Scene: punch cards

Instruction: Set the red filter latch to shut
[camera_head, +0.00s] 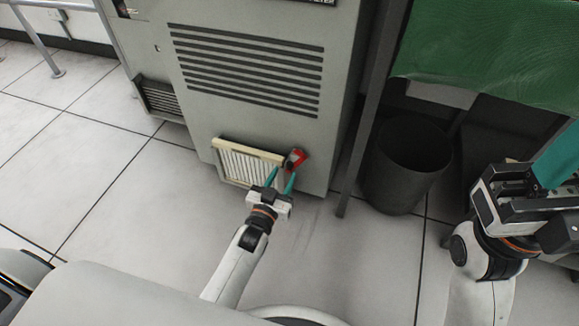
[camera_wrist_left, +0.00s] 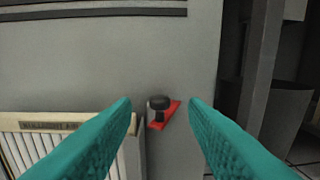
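The red filter latch (camera_head: 297,158) is on the lower front of the grey cabinet, at the upper right corner of the cream-framed filter (camera_head: 240,147). In the left wrist view the latch (camera_wrist_left: 171,113) is a tilted red piece with a black knob (camera_wrist_left: 158,102), right of the filter frame. My left gripper (camera_head: 282,176) is open in front of the latch. Its teal fingers appear on either side of the latch in the wrist view, with nothing between them held. My right gripper (camera_head: 545,180) is at the right edge, its fingers partly cut off.
The grey cabinet (camera_head: 225,110) has dark vent slots above the filter. A dark bin (camera_head: 405,165) and a table leg (camera_head: 362,130) stand to its right, under a green cover (camera_head: 490,50). The tiled floor (camera_head: 130,215) at left is clear.

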